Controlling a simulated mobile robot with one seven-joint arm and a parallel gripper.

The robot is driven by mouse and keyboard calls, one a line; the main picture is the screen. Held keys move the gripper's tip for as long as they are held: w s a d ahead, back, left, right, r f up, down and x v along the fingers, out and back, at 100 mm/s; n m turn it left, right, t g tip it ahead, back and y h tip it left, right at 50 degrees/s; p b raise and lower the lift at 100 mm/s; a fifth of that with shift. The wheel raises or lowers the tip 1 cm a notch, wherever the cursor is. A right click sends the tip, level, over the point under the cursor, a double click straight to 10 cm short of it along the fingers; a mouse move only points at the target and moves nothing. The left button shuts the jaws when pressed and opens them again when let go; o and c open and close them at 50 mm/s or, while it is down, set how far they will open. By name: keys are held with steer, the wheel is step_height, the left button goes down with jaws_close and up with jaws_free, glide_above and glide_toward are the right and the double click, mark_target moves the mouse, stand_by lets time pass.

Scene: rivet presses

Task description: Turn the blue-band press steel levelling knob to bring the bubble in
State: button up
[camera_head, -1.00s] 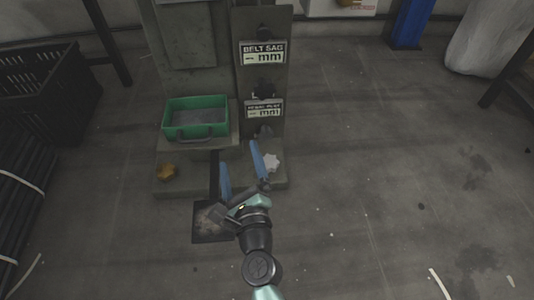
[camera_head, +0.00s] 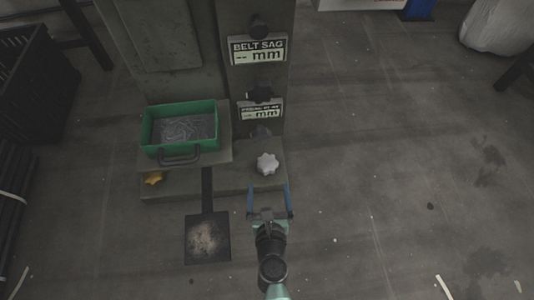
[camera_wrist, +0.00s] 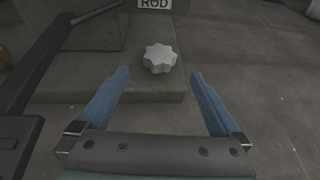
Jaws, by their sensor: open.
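The steel levelling knob (camera_head: 267,163) is a light grey star-shaped knob on the right part of the press base. In the wrist view the steel knob (camera_wrist: 159,58) stands ahead of and between my finger tips, apart from both. My gripper (camera_head: 269,188) is open and empty, just in front of the base's front edge, its two blue fingers pointing at the knob. A yellow brass-like knob (camera_head: 154,179) sits at the left of the base (camera_head: 230,182). I see no bubble level and no blue band on the press.
A green tray (camera_head: 180,149) with a handle stands on the base's raised step. A foot pedal plate (camera_head: 208,240) lies left of my arm. Black knobs and "mm" signs (camera_head: 257,50) are on the column. A black crate (camera_head: 15,90) stands left.

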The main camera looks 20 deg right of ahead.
mark_target(268, 164)
steer(key=b+x, duration=0.4)
steer(key=x, duration=0.7)
steer(key=shift+s+f, duration=0.1)
steer(key=shift+w+d+f, duration=0.1)
steer(key=shift+w+d, duration=0.05)
steer(key=shift+w, duration=0.35)
steer(key=c, duration=1.3)
